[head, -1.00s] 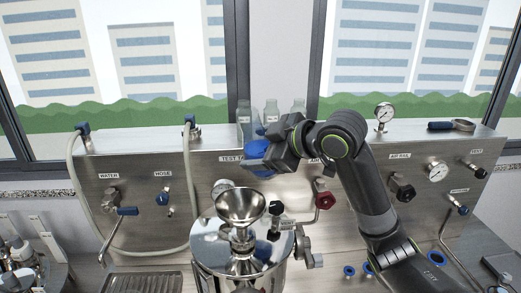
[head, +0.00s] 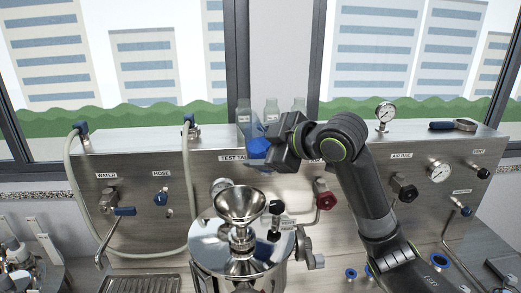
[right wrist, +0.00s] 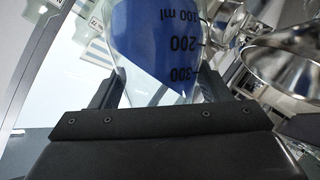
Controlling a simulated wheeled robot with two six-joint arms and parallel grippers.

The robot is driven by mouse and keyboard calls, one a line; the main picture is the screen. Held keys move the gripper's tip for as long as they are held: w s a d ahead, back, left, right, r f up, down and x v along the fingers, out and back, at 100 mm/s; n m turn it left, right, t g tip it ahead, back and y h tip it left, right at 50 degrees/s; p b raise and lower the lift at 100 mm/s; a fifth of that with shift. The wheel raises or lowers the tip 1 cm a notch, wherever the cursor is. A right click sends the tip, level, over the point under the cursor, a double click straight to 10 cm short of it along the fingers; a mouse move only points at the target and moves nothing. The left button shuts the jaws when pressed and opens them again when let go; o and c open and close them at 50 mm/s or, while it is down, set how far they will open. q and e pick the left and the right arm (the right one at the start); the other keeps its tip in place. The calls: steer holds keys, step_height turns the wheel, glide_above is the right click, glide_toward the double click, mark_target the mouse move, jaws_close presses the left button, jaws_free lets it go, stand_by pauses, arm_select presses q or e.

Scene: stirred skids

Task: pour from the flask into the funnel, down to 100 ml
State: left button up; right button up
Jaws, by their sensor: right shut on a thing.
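My right gripper (head: 287,145) is shut on a clear flask holding blue liquid (head: 257,148). It holds the flask in the air above and slightly right of the metal funnel (head: 241,203), apart from it. In the right wrist view the flask (right wrist: 155,45) sits between the fingers, with its 100 ml, 200 and 300 marks showing. The liquid's edge slants across the glass, so the flask is tilted; the exact volume is unclear. I see no stream of liquid. The funnel stands on a shiny steel vessel (head: 215,245). My left gripper is out of view.
A steel panel with valves, gauges and hoses runs behind the vessel. Pale bottles (head: 271,109) stand on its top edge behind the flask. A dark knob (head: 273,236) sits close by the funnel.

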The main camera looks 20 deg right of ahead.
stand_by(0.3)
steer(key=shift+w+d+f+n+b, duration=0.2)
steer(key=shift+n+b, duration=0.1)
steer(key=shift+b, duration=0.2)
steer(key=shift+r, duration=0.1)
steer(key=shift+t, duration=0.3)
steer(key=shift+w+d+f+n+b, duration=0.15)
steer(key=shift+f+n+b, duration=0.2)
steer(key=shift+b, duration=0.3)
steer(key=shift+w+h, duration=0.1)
steer(key=shift+h, duration=0.2)
steer(key=shift+t, duration=0.3)
